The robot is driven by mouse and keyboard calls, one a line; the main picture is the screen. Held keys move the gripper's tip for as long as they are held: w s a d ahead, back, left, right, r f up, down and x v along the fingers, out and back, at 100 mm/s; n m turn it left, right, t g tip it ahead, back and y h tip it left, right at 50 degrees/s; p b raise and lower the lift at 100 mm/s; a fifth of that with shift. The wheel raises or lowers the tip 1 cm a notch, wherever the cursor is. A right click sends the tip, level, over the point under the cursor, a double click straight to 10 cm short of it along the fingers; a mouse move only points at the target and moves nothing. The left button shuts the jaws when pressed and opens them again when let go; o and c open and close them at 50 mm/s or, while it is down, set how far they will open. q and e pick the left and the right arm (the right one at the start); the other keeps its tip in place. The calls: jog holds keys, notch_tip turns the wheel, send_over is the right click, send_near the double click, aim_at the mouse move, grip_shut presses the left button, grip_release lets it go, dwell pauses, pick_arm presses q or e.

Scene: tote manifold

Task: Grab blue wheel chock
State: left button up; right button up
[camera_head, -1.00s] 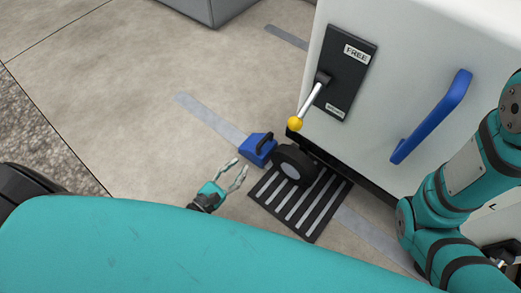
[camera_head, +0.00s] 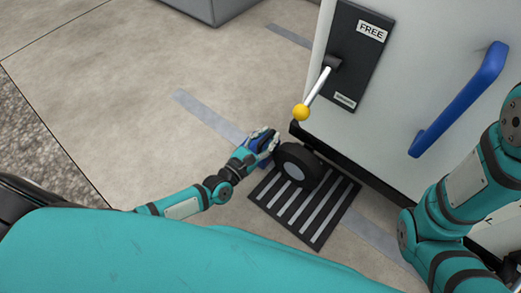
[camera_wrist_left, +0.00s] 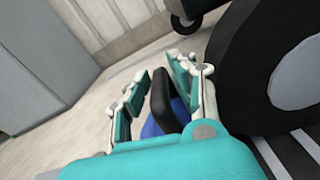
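The blue wheel chock (camera_head: 262,163) sits on the floor against the left side of the cart's black wheel (camera_head: 301,166), mostly hidden by my left gripper. My left gripper (camera_head: 268,140) is over the chock. In the left wrist view its fingers (camera_wrist_left: 160,72) are apart, one on each side of the chock's black handle (camera_wrist_left: 172,98). A gap shows between the handle and the left finger; the right finger is very close to it, and I cannot tell whether it touches. Part of the chock's blue body (camera_wrist_left: 152,128) shows below. My right arm is at the right; its gripper is not seen.
The white cart (camera_head: 410,60) stands above the wheel, with a yellow-knobbed lever (camera_head: 301,111) under a FREE label and a blue handle (camera_head: 462,98). A black striped mat (camera_head: 305,208) lies beside the wheel. The floor to the left is clear.

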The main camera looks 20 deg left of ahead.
pick_arm(q)
grip_shut()
jog(key=shift+r, duration=0.15)
dwell(0.4)
